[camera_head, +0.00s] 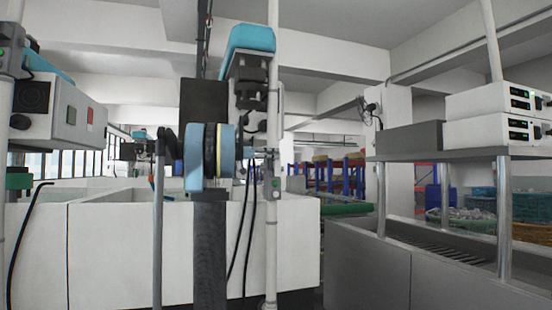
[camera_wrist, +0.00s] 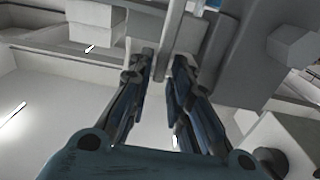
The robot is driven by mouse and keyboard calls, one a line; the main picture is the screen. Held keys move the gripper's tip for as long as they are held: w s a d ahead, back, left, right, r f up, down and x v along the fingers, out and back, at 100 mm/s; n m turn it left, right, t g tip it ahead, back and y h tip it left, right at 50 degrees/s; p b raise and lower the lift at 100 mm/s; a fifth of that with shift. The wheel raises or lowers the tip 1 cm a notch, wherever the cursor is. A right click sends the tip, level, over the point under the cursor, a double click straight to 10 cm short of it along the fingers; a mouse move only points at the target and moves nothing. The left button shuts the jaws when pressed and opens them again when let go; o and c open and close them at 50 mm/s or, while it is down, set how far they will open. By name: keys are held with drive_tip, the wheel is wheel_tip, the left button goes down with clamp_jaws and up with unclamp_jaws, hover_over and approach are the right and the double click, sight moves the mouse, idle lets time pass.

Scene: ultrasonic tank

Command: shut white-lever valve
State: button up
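My gripper (camera_wrist: 165,66) shows in the wrist view with its two dark blue fingers apart and a gap between the tips. A pale upright bar (camera_wrist: 174,28) runs at the gap; I cannot tell whether it lies between the tips or beyond them. No valve with a white lever can be clearly made out in either view. A small bright white streak (camera_wrist: 90,48) shows at the upper left of the wrist view, too small to identify.
White tank walls (camera_head: 110,250) fill the lower left of the head view. A pale upright pole (camera_head: 271,200) stands near the middle. A grey tank (camera_head: 370,270) with a shelf (camera_head: 440,154) bearing white instrument boxes (camera_head: 490,130) stands at the right. A control box (camera_head: 70,115) is at the left.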

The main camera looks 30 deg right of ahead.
drive_tip(key=shift+x, duration=1.35)
